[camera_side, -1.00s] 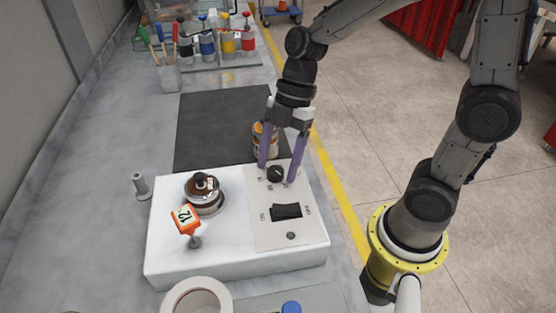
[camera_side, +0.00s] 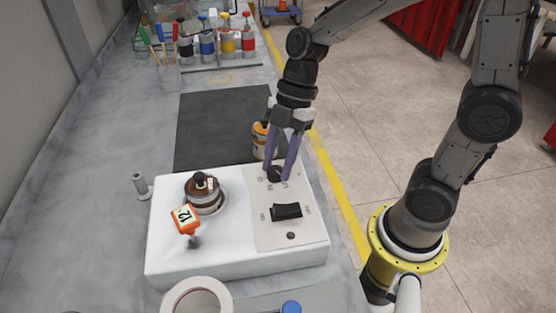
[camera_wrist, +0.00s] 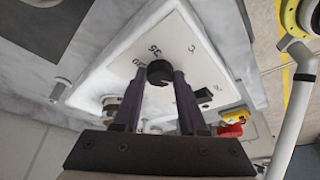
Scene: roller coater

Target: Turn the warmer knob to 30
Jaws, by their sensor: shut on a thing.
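The warmer knob (camera_side: 275,174) is a round black dial on the light control panel (camera_side: 262,233) of the white warmer unit (camera_side: 165,261). My gripper (camera_side: 277,173) reaches down from above with its two purple fingers shut on the knob, one on each side. In the wrist view the black knob (camera_wrist: 159,73) sits between the fingertips of my gripper (camera_wrist: 160,78). Printed marks stand around it; a "35" can be made out near it. The knob's pointer cannot be made out.
A black rocker switch (camera_side: 286,211) is on the same panel. A metal pot (camera_side: 204,201) and an orange tag reading 12 (camera_side: 185,219) stand on the unit's left. An orange-labelled can (camera_side: 262,141) stands close behind my fingers. A white tape roll (camera_side: 197,299) lies in front.

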